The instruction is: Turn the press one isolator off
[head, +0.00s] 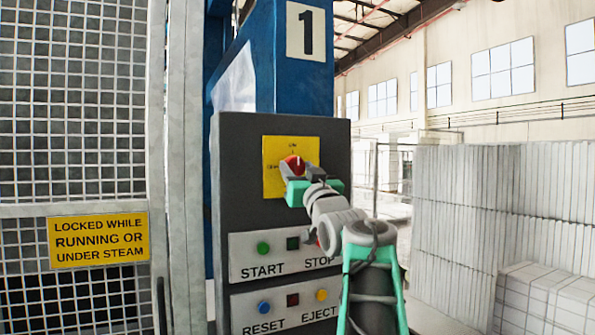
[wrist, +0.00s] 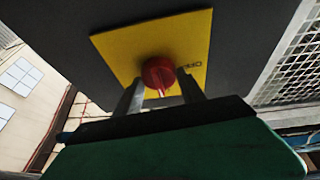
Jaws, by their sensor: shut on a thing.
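The press one isolator is a red rotary knob (head: 294,163) on a yellow plate (head: 272,182), on the dark control box under a blue column marked 1. My gripper (head: 309,173) is at the knob, covering the plate's right side in the head view. In the wrist view the red knob (wrist: 158,73) sits between the two grey fingers of my gripper (wrist: 160,88), which are shut on it. A light pointer mark on the knob points toward the gripper in that view. Some lettering on the plate is hidden or too small to read.
Below the isolator are a START/STOP panel (head: 283,257) and a RESET/EJECT panel (head: 262,323), partly behind my arm. A mesh guard door (head: 75,120) with a yellow sign stands at left. White foam blocks (head: 470,200) are stacked at right.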

